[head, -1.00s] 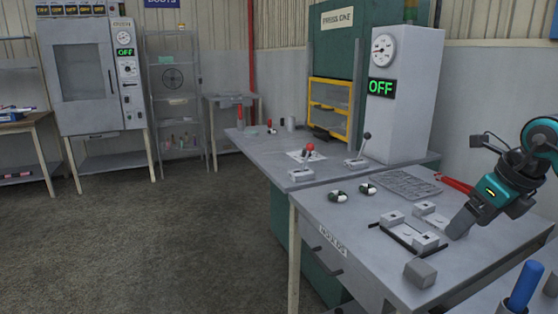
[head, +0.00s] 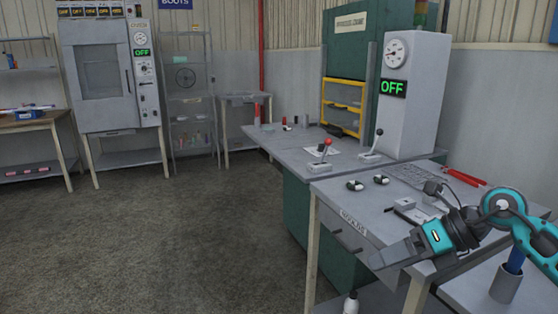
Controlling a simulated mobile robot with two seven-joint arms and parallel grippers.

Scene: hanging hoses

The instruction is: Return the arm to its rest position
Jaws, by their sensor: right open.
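My right gripper (head: 385,257), grey with a teal wrist body, hangs in front of the near edge of the grey workbench (head: 328,198) in the head view. The arm comes in from the right edge and bends at a teal and white joint. The jaws are open and I see nothing between them. The gripper and forearm cover part of the bench top, including much of the grey fixture (head: 405,205). My left gripper is not in view.
Two dark-and-white small parts (head: 355,185) and red-handled pliers (head: 464,177) lie on the bench. Behind stands a press with a gauge and a green OFF sign (head: 392,88). A blue-handled tool stands in a grey cup (head: 507,283) at lower right. The floor at left is clear.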

